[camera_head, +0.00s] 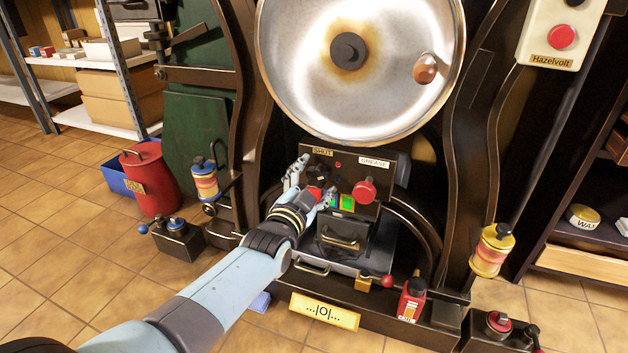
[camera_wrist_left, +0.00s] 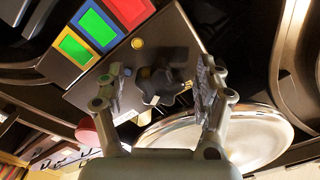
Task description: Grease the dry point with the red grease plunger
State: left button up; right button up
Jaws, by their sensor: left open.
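The red grease plunger (camera_head: 364,190) is a round red knob on the dark panel, below the GREASE label (camera_head: 374,162). In the left wrist view, a pinkish-red disc (camera_wrist_left: 87,132) partly behind a finger appears to be it. My left gripper (camera_head: 312,184) is open in front of the panel's left part, left of the plunger and apart from it. Its fingers (camera_wrist_left: 158,88) stand on either side of a black lobed knob (camera_wrist_left: 165,84); contact cannot be told. A brown stain (camera_head: 348,77) rings the dark hub of the large metal disc. No point is marked as dry.
Coloured squares (camera_wrist_left: 97,25) sit on the panel. A red ball-ended lever (camera_head: 387,281) and a red bottle (camera_head: 411,300) stand low in front. A yellow canister (camera_head: 491,250) is at right; a red can (camera_head: 150,180) is at left. Tiled floor lies open at left.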

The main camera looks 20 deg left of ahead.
pick_arm(q)
jog(key=s, duration=1.2)
jog(key=shift+a, duration=0.25)
